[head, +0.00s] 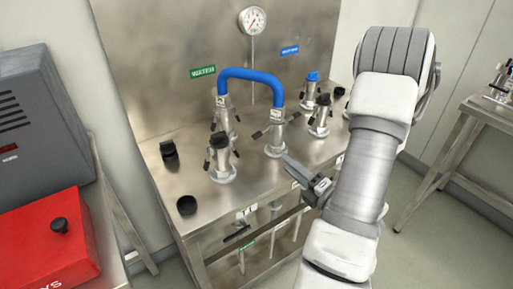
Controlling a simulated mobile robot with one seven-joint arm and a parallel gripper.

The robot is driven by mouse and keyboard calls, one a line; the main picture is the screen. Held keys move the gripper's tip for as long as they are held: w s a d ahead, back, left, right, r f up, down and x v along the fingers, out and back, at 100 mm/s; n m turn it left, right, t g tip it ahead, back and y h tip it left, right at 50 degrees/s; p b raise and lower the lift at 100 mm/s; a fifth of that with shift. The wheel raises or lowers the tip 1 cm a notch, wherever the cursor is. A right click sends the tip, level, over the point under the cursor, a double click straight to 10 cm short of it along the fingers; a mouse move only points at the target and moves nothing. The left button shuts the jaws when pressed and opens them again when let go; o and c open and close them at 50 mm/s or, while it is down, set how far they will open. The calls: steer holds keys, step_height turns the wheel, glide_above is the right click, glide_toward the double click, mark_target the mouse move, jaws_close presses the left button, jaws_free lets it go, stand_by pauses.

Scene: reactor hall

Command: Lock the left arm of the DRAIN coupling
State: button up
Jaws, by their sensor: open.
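Several metal couplings with dark side arms stand on a steel bench (200,230). A blue hose (250,76) joins two of them, the rear-left coupling (224,115) and the middle coupling (276,133). A black-capped coupling (220,160) stands at the front left, with dark arms at its sides. Two more stand at the right, one blue-capped (310,90) and one black-capped (320,115). I cannot read which one is DRAIN. My gripper (300,176) is open and empty at the bench's front edge, just right of and below the middle coupling. My arm hides part of the bench's right side.
A pressure gauge (252,20), a green label (203,71) and a blue label (290,50) are on the steel back panel. Loose black caps (187,205) sit at the bench's left. A red box (45,245) and grey cabinet (40,125) stand left. Another table (480,108) is right.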

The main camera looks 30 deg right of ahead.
steer(key=f+m, duration=0.1)
steer(key=b, duration=0.1)
glide_toward(257, 134)
steer(key=shift+h, duration=0.3)
steer(key=w, duration=0.6)
steer(key=w+a, duration=0.1)
steer(key=w, duration=0.3)
steer(key=shift+f, duration=0.15)
jaws_close()
